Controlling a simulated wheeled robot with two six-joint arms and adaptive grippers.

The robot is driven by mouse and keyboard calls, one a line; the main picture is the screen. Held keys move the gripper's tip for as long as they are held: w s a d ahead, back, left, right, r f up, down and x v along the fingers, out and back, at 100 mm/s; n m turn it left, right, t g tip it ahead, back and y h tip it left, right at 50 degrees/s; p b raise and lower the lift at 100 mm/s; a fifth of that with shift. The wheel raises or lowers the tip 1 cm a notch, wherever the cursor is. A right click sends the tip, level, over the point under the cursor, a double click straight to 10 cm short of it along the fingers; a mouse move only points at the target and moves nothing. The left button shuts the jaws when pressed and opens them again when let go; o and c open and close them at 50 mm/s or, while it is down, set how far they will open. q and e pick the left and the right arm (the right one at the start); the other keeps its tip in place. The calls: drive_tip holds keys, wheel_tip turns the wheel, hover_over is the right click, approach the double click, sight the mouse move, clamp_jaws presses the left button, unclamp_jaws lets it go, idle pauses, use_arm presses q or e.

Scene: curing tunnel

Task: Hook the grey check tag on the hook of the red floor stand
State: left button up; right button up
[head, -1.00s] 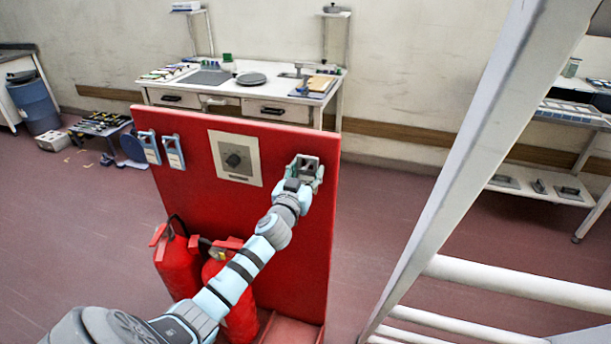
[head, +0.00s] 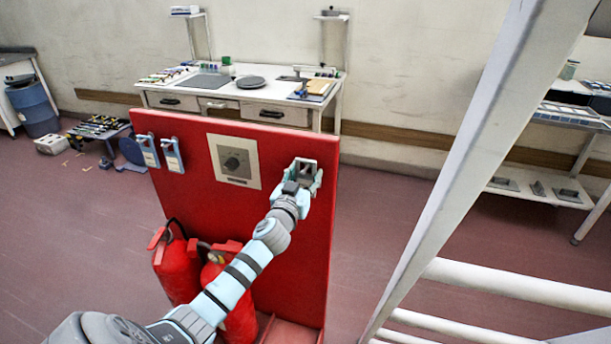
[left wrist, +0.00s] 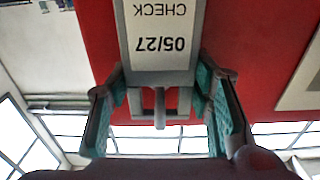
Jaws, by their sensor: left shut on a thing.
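The red floor stand (head: 285,230) is an upright red panel in the middle of the head view. My left gripper (head: 304,172) is in front of its upper right part. In the left wrist view the left gripper (left wrist: 162,100) has its two fingers on either side of the grey check tag (left wrist: 160,68), which reads CHECK 05/27 upside down. The tag's open loop end shows between the fingers. A short grey bar, seemingly the stand's hook (left wrist: 160,112), shows across the loop; I cannot tell whether it bears the tag. My right gripper is not in view.
Red extinguishers (head: 177,270) stand low in front. A white frame (head: 470,150) rises at right. A workbench (head: 236,98) stands behind.

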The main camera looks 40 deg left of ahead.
use_arm(q)
drive_tip(key=shift+f+b, duration=0.75)
drive_tip(key=shift+b, duration=0.05)
idle(0.9)
drive_tip(key=o, duration=1.4)
drive_tip(key=shift+c, duration=0.2)
